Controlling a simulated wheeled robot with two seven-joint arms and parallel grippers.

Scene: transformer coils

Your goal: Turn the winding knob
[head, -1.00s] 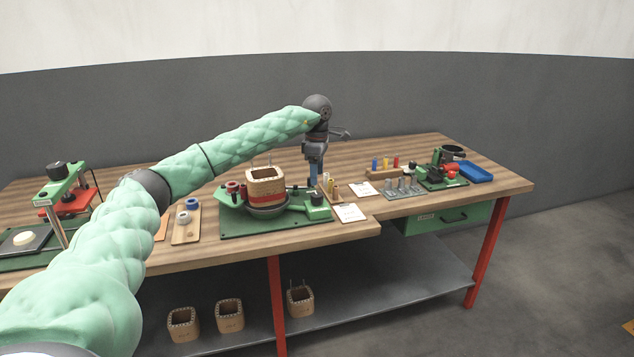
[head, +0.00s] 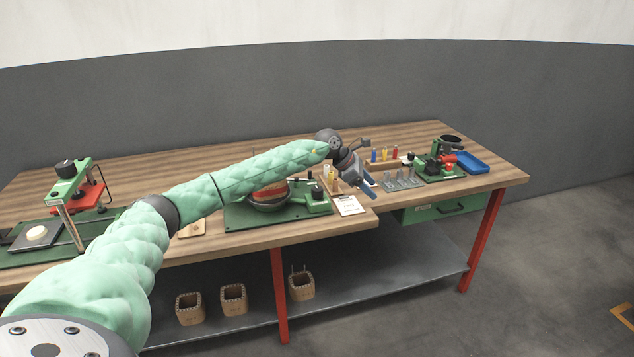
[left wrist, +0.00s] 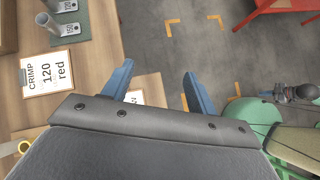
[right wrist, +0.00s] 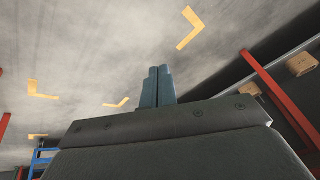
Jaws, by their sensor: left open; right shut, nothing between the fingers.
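The green winding base (head: 240,218) stands on the bench, with a red-wound coil (head: 268,191) on its dark round plate (head: 268,204). My left forearm hides the top of the coil. A small black knob (head: 318,194) sits on the green block at the base's right end; I cannot tell whether it is the winding knob. My left gripper (head: 369,192) is open and empty, right of that block near the bench's front edge. Its spread blue fingers show in the left wrist view (left wrist: 158,70). My right gripper (right wrist: 158,70) is shut and empty, with floor beyond it.
A white card (head: 348,206) lies near the front edge; one in the left wrist view reads "CRIMP 120 red" (left wrist: 48,74). Grey crimp posts (head: 402,182), a green tool (head: 438,168) and a blue tray (head: 472,162) stand right. A press (head: 68,190) stands left.

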